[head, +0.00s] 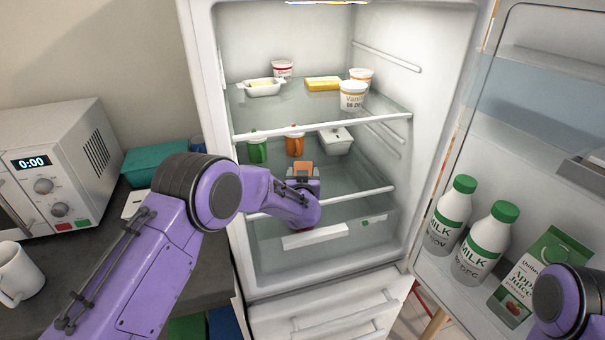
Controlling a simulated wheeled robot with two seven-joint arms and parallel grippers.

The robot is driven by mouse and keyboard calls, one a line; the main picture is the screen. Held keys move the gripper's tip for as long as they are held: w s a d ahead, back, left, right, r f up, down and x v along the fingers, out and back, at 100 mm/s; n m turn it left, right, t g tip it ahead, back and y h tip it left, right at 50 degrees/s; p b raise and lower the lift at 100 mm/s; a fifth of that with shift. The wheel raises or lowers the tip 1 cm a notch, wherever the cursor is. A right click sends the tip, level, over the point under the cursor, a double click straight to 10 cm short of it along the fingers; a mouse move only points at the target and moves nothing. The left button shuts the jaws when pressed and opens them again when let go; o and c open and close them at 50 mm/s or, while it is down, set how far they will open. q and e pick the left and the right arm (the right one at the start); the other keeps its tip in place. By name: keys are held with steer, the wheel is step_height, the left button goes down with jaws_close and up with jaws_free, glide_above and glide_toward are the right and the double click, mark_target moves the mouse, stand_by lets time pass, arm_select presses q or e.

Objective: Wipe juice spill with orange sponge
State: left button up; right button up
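My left arm reaches from the left into the open fridge. Its gripper (303,173) points inward, above the lower glass shelf. The orange sponge (303,171) shows as a small orange block between the fingers, which look shut on it; much of it is hidden by the gripper. I cannot make out a juice spill; my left wrist and gripper cover part of the lower shelf. A rounded purple part of my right arm shows at the lower right edge, and its gripper is out of view.
Jars (295,144) and a white container (336,140) stand behind my gripper. The upper shelf (300,112) holds cups and a butter dish (262,87). Milk bottles (483,240) and a juice carton (527,275) fill the open door. A microwave (60,165) and mug (18,272) stand left.

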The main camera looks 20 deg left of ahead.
arm_select(q)
steer(key=shift+a, duration=0.1)
stand_by(0.3)
steer(key=shift+f+b, duration=0.55)
steer(key=shift+f, duration=0.2)
stand_by(0.3)
steer(key=shift+s+f, duration=0.1)
steer(key=shift+f, duration=0.1)
stand_by(0.8)
step_height(320, 180, up, 3)
steer(key=shift+f+p, duration=0.2)
steer(key=shift+p, duration=0.85)
steer(key=shift+r, duration=0.25)
